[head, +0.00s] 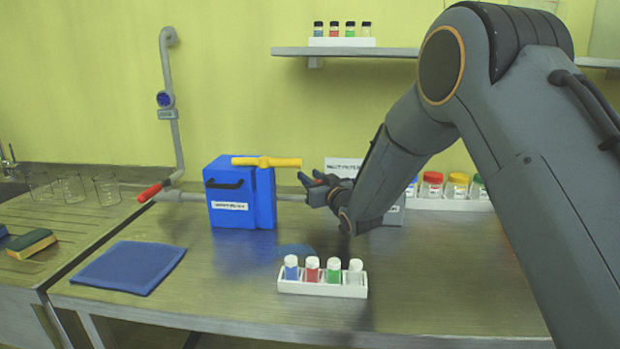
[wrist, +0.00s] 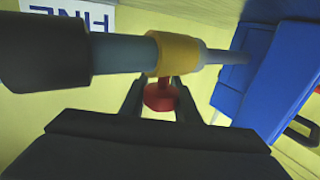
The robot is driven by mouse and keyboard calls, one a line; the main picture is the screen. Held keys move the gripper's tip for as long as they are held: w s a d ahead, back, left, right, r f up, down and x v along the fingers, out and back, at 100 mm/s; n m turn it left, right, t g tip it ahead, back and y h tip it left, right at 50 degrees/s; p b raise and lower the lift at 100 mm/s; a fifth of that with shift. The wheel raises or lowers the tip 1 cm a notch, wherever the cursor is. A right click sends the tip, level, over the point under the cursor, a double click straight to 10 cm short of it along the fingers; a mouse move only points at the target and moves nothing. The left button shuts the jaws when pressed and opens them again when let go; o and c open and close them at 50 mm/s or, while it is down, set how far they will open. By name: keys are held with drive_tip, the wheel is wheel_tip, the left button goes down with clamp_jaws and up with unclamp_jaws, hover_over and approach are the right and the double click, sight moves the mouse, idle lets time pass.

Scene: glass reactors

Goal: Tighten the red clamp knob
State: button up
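The red clamp knob (wrist: 160,95) hangs under a yellow clamp collar (wrist: 172,54) on a grey pipe (wrist: 222,56) in the wrist view. My gripper (wrist: 159,92) reaches up from below, one dark finger on each side of the knob. The fingers look spread around it; whether they touch it is hard to tell. In the head view my gripper (head: 318,187) is at the pipe, right of the blue box, with a bit of red showing between its fingers. The collar is largely hidden there by my gripper.
The blue box (head: 226,191) with a yellow handle (head: 266,162) on top stands just left of my gripper. A white rack (head: 322,287) of small vials stands in front. Colour-lidded jars (head: 432,185) stand at the back right. The bench front-left holds a blue mat (head: 130,267).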

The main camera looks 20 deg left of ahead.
drive_tip(key=shift+m+t+h, duration=0.3)
drive_tip(key=shift+h, duration=0.1)
drive_tip(key=shift+w+d+m+t+h+p, duration=0.25)
drive_tip(key=shift+d+m+t+h, duration=0.4)
drive_tip(key=shift+m+h, duration=1.1)
drive_tip(key=shift+w+d+m+t+h+p, duration=0.1)
drive_tip(key=shift+d+m+t+h+p, duration=0.15)
drive_tip(key=shift+m+t+h, duration=1.45)
drive_tip(key=shift+w+d+m+g+h+p, duration=0.15)
drive_tip(key=shift+d+m+h, duration=0.55)
drive_tip(key=shift+h, duration=2.05)
drive_tip(key=shift+a+m, duration=0.1)
drive_tip(key=shift+m, duration=0.15)
drive_tip(key=o, duration=1.1)
drive_tip(key=shift+c, duration=0.2)
